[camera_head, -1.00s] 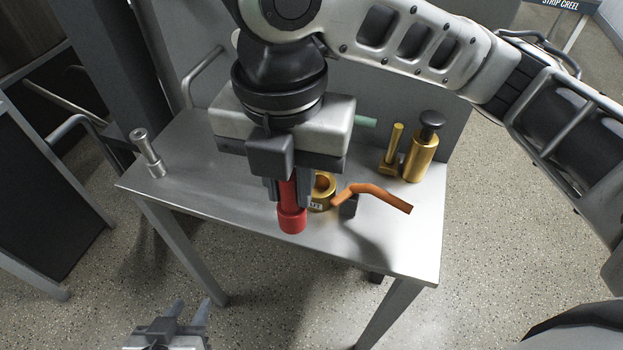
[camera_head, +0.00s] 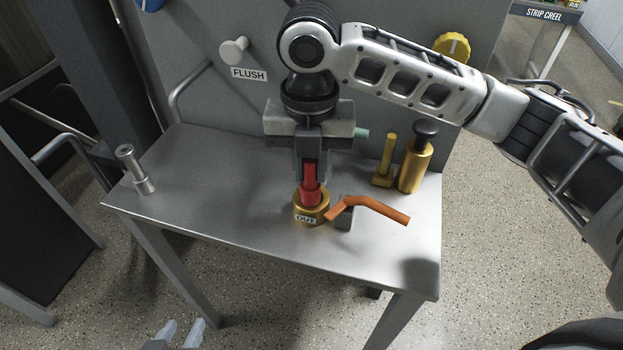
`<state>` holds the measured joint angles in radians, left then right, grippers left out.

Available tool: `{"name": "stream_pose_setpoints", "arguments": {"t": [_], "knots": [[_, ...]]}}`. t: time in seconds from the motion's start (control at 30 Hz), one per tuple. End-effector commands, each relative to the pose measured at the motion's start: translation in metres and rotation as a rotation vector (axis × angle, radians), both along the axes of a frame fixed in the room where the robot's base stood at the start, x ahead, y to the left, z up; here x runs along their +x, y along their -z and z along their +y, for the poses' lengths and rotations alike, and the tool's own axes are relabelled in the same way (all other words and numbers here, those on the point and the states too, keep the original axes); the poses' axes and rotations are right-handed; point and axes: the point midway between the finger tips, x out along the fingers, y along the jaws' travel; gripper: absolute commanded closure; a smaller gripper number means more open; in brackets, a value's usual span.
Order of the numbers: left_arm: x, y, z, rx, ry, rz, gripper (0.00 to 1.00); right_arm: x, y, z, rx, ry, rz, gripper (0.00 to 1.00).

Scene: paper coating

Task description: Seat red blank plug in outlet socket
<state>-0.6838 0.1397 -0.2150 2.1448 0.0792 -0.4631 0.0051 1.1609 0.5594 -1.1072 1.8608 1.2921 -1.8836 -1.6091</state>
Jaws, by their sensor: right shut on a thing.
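The red blank plug (camera_head: 311,192) is upright between the fingers of my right gripper (camera_head: 311,178), which is shut on it. The outlet socket (camera_head: 310,210) is a brass ring labelled OUT on the metal table. The plug's lower end is at the socket's mouth and overlaps it in the picture; how deep it sits cannot be told. My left gripper (camera_head: 180,334) is at the bottom edge, away from the table, mostly cut off, with two fingertips apart.
An orange bent pipe (camera_head: 375,208) lies just right of the socket. A brass cylinder with a black knob (camera_head: 415,165) and a thin brass post (camera_head: 386,160) stand at the right. A silver fitting (camera_head: 135,170) stands at the left. The table (camera_head: 225,195) is clear between.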

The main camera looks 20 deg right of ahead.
Motion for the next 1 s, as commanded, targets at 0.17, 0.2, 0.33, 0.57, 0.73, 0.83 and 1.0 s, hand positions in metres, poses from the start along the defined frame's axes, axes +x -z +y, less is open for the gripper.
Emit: {"name": "stream_pose_setpoints", "arguments": {"t": [0.17,0.2,0.33,0.57,0.73,0.83,1.0], "knots": [[0.0,0.001,0.0,-0.003,-0.001,-0.001,0.64,0.005,0.022,-0.005,-0.004,0.001,0.006,1.0],[0.0,0.002,0.0,-0.003,-0.001,-0.001,0.64,0.004,0.03,-0.005,-0.005,0.0,0.007,1.0],[0.0,0.001,0.0,-0.006,-0.002,-0.003,0.64,0.005,0.044,-0.005,-0.003,0.002,0.005,1.0],[0.0,0.001,0.0,-0.007,-0.002,-0.006,0.64,0.005,0.046,-0.003,-0.003,0.002,0.004,0.64],[-0.001,0.003,0.0,-0.007,-0.003,-0.003,0.64,0.004,0.046,-0.003,0.0,0.0,0.008,0.59],[0.0,0.003,0.0,-0.007,-0.003,-0.003,0.64,0.005,0.044,-0.003,0.0,0.0,0.004,0.59],[0.0,0.002,0.0,-0.005,-0.002,-0.002,0.64,0.005,0.041,-0.004,0.0,0.0,0.002,0.59]]}}
